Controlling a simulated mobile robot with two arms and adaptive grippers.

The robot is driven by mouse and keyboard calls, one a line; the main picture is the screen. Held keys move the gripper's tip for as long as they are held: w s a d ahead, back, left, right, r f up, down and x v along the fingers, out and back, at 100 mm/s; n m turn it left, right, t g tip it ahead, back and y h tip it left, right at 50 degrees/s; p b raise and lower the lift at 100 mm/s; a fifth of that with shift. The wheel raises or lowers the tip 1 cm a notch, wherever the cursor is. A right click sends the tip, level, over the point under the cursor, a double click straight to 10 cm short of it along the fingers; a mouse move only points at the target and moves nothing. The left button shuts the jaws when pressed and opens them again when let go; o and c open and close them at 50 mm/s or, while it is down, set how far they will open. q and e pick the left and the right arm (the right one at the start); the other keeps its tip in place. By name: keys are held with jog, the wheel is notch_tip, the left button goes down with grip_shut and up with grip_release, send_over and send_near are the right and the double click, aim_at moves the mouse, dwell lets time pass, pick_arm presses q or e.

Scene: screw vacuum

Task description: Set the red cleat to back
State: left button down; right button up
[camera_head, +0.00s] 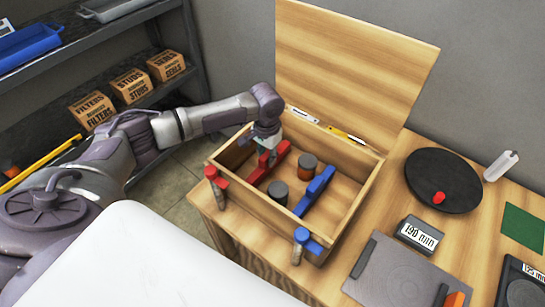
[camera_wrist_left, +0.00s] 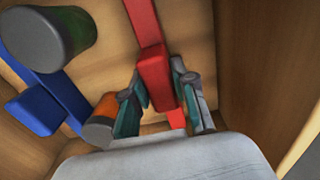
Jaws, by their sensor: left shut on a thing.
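The red cleat (camera_head: 260,175), a long red bar with a raised block, lies inside the open wooden box (camera_head: 346,222), towards its left side. The part of the cleat under the fingers is partly hidden in the head view. My right gripper is not in view.
A blue cleat (camera_head: 318,186) and two grey-topped cylinders (camera_head: 306,164) (camera_head: 278,193) stand close by in the box. Red-topped (camera_head: 215,186) and blue-topped (camera_head: 301,243) pieces are at its near corners. The lid (camera_head: 350,65) stands open behind. Box walls limit sideways room.

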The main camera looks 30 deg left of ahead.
pick_arm(q)
jog(key=c, duration=0.9)
grip_release()
jog(key=shift+d, duration=0.1)
notch_tip(320, 180, up, 12)
